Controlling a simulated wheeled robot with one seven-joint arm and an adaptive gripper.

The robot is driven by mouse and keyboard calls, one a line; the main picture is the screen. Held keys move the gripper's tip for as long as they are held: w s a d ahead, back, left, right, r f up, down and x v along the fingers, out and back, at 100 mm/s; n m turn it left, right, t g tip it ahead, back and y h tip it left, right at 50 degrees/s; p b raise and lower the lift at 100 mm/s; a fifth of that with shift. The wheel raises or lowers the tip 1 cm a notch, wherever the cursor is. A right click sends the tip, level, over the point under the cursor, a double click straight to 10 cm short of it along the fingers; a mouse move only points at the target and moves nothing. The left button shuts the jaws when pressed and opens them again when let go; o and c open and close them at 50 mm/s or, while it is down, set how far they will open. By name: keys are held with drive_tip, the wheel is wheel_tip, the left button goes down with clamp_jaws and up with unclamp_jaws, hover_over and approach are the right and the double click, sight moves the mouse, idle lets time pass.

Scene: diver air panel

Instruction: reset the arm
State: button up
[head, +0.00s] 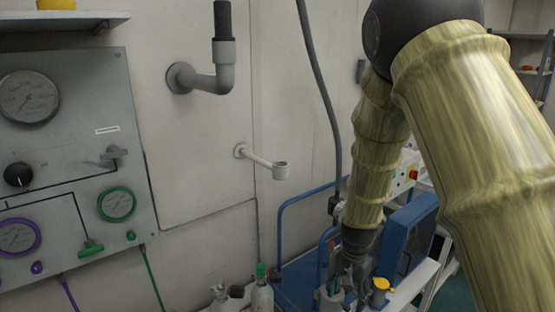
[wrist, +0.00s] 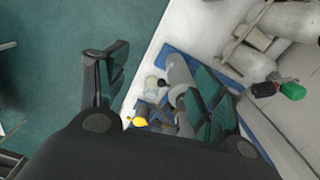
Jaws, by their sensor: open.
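My arm, in a yellow-green ribbed cover, fills the right side of the head view. My gripper hangs from its end at the bottom right, pointing down, small and partly hidden among other things there. In the wrist view my gripper (wrist: 160,90) has its two dark fingers spread wide apart, with nothing between them that touches both. Below the fingers are a grey cylinder (wrist: 181,78), a yellow item (wrist: 140,122) and other small objects. The yellow item also shows in the head view (head: 381,284).
A grey gauge panel (head: 75,130) with knobs and hoses is on the left wall. A pipe elbow (head: 205,82) and a small bracket (head: 265,162) stick out from the wall. Bottles (head: 262,294) stand below. A blue-railed cart (head: 408,235) is beside my arm. Green floor (wrist: 50,60) is open at left.

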drive_tip(key=s+d+f+n, duration=0.2)
drive_tip(key=s+f, duration=0.5)
drive_tip(key=f, duration=0.2)
drive_tip(key=s+d+f+n, duration=0.2)
drive_tip(key=s+f, duration=0.5)
drive_tip(key=f, duration=0.3)
drive_tip(key=s+f+n, duration=0.2)
drive_tip(key=s+f, duration=0.2)
drive_tip(key=s, duration=0.7)
drive_tip(key=s+f+n, duration=0.1)
drive_tip(key=s+f, duration=0.4)
drive_tip(key=s, duration=0.6)
drive_tip(key=shift+a+n, duration=0.2)
drive_tip(key=shift+n, duration=0.2)
drive_tip(key=shift+s, duration=0.1)
